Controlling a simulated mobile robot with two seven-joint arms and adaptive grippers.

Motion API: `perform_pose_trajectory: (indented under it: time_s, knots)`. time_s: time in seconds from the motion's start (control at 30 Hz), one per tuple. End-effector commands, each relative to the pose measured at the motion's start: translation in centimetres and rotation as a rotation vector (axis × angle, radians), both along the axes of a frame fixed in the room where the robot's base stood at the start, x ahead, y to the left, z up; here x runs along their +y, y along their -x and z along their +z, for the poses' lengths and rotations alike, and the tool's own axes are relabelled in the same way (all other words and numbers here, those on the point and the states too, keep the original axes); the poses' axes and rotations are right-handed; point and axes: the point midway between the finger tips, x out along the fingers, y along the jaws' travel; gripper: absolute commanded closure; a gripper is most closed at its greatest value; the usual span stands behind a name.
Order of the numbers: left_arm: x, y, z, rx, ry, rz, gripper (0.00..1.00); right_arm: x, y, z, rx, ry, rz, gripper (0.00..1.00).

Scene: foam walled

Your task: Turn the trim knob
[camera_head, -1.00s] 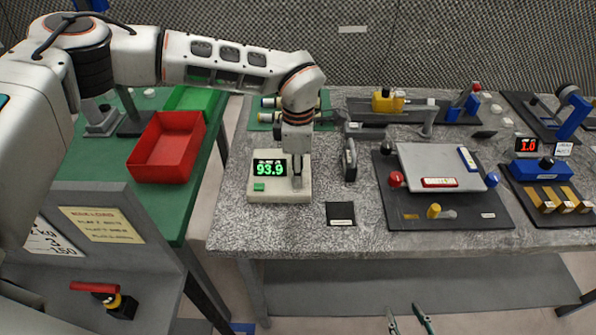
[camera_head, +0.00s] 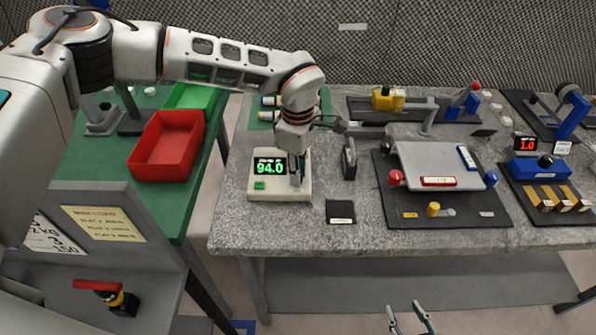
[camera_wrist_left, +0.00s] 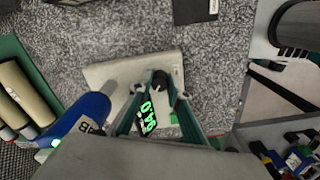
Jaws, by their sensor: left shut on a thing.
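The cream instrument box (camera_head: 260,192) stands on the grey speckled bench and its green display (camera_head: 270,167) reads 94.0. Its small dark trim knob (camera_wrist_left: 161,77) shows between the fingertips in the left wrist view. My left gripper (camera_head: 296,182) points down over the right side of the box and is shut on the knob; in the head view the fingers and wrist hide the knob. In the left wrist view the two fingers (camera_wrist_left: 164,84) flank it. My right gripper (camera_head: 404,307) shows at the bottom edge, its two fingertips apart and nothing between them.
A dark upright piece (camera_head: 349,158) stands close right of the box. A black pad (camera_head: 340,212) lies in front. A dark board (camera_head: 455,218) with a grey plate is further right. A red tray (camera_head: 166,146) sits on the green table to the left.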

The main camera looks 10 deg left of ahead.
Motion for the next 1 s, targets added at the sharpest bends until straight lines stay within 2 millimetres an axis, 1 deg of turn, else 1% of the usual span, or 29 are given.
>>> perform_pose_trajectory:
  time_s: [0.1, 0.13, 0.17, 0.2, 0.5, 0.63, 0.77, 1.0]
  knots:
    - [0.0, -0.1, 0.1, -0.002, 0.000, 0.001, 1.00, 0.0, 0.0, 0.0, 0.000, 0.000, 0.000, 0.60]
    - [0.0, -0.1, 0.1, -0.002, 0.000, 0.001, 0.78, 0.0, 0.0, 0.0, 0.000, 0.000, 0.000, 0.60]
    - [0.0, -0.1, 0.1, -0.002, 0.000, 0.001, 0.70, 0.0, 0.0, 0.0, 0.000, 0.001, -0.001, 0.60]
    - [0.0, -0.1, 0.1, -0.002, 0.000, 0.001, 0.66, 0.0, 0.0, 0.1, -0.001, 0.000, -0.001, 0.60]
    - [0.0, 0.0, 0.1, -0.001, 0.000, 0.002, 0.66, 0.0, -0.2, 0.4, -0.006, -0.002, -0.001, 0.60]
    - [0.0, -0.1, 0.7, -0.002, 0.000, 0.002, 0.66, 0.0, -0.1, 0.3, -0.005, -0.001, -0.002, 0.60]
    - [0.0, -0.1, 2.7, -0.004, 0.002, 0.003, 0.66, 0.0, -0.1, 0.3, -0.005, -0.001, -0.002, 0.60]
    - [0.0, -0.1, 7.6, -0.004, 0.001, 0.002, 0.66, 0.1, -0.1, 0.3, -0.005, -0.002, -0.001, 0.60]
